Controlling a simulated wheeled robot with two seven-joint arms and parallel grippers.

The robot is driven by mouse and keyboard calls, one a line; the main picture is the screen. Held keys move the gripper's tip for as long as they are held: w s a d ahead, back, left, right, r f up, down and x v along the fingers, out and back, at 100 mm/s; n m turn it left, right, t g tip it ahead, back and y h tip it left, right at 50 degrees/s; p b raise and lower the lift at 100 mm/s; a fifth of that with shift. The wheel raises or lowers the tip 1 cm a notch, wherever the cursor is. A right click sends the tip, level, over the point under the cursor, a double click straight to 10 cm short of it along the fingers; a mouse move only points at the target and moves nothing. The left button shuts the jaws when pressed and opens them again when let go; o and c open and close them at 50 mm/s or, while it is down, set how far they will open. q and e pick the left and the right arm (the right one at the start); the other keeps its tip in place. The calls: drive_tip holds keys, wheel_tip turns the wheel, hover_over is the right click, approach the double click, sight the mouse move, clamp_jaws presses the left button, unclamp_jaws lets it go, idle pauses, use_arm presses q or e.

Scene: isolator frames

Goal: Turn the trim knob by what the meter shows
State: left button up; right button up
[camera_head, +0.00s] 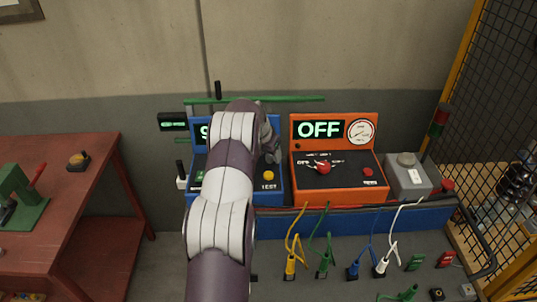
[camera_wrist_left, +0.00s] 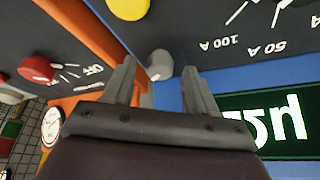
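A small grey knob (camera_wrist_left: 160,63) sits on the dark panel of the blue box (camera_head: 270,198), near the panel's edge; I take it to be the trim knob. My left gripper (camera_head: 271,153) is over the right part of this box. In the left wrist view, the left gripper (camera_wrist_left: 158,70) has its fingers apart, one on each side of the grey knob, with gaps visible. The box's lit meter display (camera_head: 204,131) is mostly hidden by my arm; in the wrist view the display (camera_wrist_left: 275,122) appears upside down and cut off. My right gripper is not in view.
The orange box (camera_head: 336,197) stands close right, with an OFF display (camera_head: 319,129), a dial gauge (camera_head: 361,131) and a red knob (camera_head: 323,167). A yellow button (camera_head: 268,175) is on the blue box. Cables hang in front. A red table (camera_head: 85,215) is at left.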

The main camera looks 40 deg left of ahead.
use_arm(q)
drive_tip(key=shift+f, duration=0.1)
drive_tip(key=shift+s+r, duration=0.1)
drive_tip(key=shift+r, duration=0.1)
drive_tip(key=b+v, duration=0.4)
drive_tip(key=v, duration=0.8)
drive_tip(key=shift+r, duration=0.2)
drive_tip(key=shift+d, duration=0.1)
